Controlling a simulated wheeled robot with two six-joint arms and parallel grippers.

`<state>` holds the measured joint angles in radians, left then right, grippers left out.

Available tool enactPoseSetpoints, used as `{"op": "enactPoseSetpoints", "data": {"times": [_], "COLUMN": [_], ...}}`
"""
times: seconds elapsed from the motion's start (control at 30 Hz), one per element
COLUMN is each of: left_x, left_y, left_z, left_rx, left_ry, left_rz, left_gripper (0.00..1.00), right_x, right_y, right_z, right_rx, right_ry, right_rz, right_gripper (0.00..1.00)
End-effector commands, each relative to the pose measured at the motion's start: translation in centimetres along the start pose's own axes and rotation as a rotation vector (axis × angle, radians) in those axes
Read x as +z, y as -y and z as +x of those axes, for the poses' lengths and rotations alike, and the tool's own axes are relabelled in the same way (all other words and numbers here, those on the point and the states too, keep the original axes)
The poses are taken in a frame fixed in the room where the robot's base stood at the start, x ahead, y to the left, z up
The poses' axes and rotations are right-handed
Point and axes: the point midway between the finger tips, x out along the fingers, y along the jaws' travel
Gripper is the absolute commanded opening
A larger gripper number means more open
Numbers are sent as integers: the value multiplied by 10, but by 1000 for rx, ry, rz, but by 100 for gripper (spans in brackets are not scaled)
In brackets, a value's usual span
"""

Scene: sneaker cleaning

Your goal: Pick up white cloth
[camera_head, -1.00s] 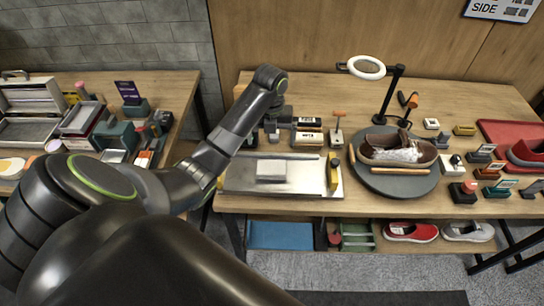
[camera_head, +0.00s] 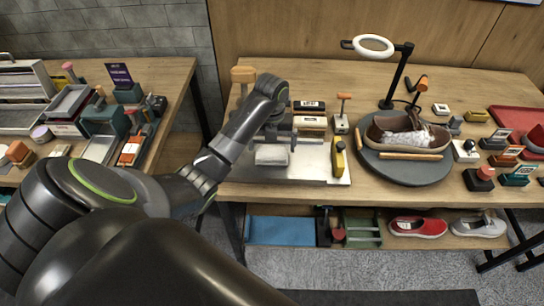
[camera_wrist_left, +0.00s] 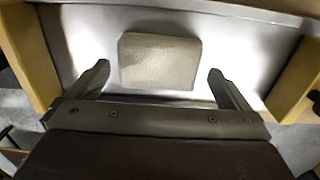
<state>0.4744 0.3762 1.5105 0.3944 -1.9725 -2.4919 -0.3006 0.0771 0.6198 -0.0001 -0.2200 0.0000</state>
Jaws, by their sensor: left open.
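The white cloth (camera_head: 271,156) is a small folded pad on the shiny metal tray (camera_head: 312,168), at the front left of the main table. In the left wrist view the cloth (camera_wrist_left: 160,61) looks pale grey and lies flat, centred ahead of the jaws. My left gripper (camera_head: 280,143) is low over the tray, at the cloth. In the left wrist view my left gripper (camera_wrist_left: 160,73) is open, one finger on each side of the cloth with a gap to both. My right gripper is not in view.
Orange-handled brushes (camera_head: 342,112) and small boxes (camera_head: 310,123) stand just behind the tray. A brown shoe (camera_head: 400,137) sits on a round grey turntable (camera_head: 405,172) to the right.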

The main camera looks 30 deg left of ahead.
Motion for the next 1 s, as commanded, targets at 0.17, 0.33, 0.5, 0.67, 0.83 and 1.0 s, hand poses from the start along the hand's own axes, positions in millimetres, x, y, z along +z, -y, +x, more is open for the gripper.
{"op": "enactPoseSetpoints", "data": {"times": [0.17,0.33,0.5,0.67,0.83,1.0], "left_x": [-2,-2,-2,-2,-2,-2], "left_y": [1,1,1,1,1,1], "left_z": [25,33,33,33,33,30], "left_rx": [1,1,1,1,1,0], "left_ry": [-5,-2,-1,-1,-1,1], "left_rz": [-1,0,0,0,0,0], "left_gripper": [100,100,99,78,68,68], "right_x": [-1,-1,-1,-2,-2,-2], "right_y": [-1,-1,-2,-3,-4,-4], "right_z": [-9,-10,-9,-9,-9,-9], "right_rx": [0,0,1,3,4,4], "right_ry": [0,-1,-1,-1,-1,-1], "right_rz": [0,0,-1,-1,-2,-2], "right_gripper": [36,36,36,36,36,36]}}
